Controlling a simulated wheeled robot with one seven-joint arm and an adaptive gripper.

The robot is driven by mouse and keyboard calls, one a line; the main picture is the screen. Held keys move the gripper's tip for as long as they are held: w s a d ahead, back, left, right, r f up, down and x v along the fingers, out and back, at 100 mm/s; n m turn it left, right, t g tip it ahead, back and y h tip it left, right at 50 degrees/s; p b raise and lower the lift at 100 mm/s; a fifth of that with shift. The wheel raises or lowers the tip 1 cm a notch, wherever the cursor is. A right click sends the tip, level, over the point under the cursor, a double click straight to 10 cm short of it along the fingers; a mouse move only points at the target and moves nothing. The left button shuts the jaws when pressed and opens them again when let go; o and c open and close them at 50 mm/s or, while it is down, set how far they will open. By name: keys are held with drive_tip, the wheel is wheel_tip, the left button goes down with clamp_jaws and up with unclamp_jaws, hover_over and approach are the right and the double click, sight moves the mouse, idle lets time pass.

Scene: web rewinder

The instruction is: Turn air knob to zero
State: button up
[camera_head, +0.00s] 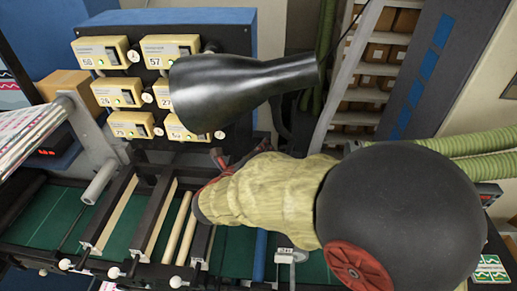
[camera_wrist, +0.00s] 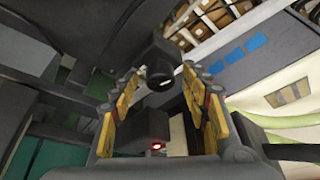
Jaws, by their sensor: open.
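A black round knob (camera_wrist: 159,72) with a light mark on its face shows in the wrist view, just beyond the fingertips and roughly centred between them. I take it to be the air knob; its setting is too small to read. My gripper (camera_wrist: 160,84) is open, with its yellow-padded fingers on either side of the view. I cannot tell whether they reach around the knob, and I see no contact. In the head view my gripper is largely hidden by my sleeved arm, and I cannot make out this knob there.
A panel of yellow control boxes (camera_head: 103,53) stands at the back left. Rollers and bars (camera_head: 150,215) lie over a green bed below it. A dark box with a red light (camera_wrist: 157,146) sits low between my fingers. Shelves of boxes (camera_head: 378,55) stand behind.

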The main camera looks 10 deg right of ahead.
drive_tip(key=shift+w+d+f, duration=0.15)
drive_tip(key=shift+w+d, duration=0.05)
drive_tip(key=shift+w, duration=0.15)
drive_tip(key=shift+c, duration=0.2)
drive_tip(key=c, duration=1.1)
drive_tip(key=n+h+b, duration=0.1)
drive_tip(key=n+b, duration=0.2)
drive_tip(key=b, duration=0.1)
drive_tip(key=shift+f+n+t+h, duration=0.1)
drive_tip(key=shift+n+t+h, duration=0.2)
drive_tip(key=shift+t+h, duration=0.1)
drive_tip(key=o, duration=1.1)
drive_tip(key=shift+a, duration=0.1)
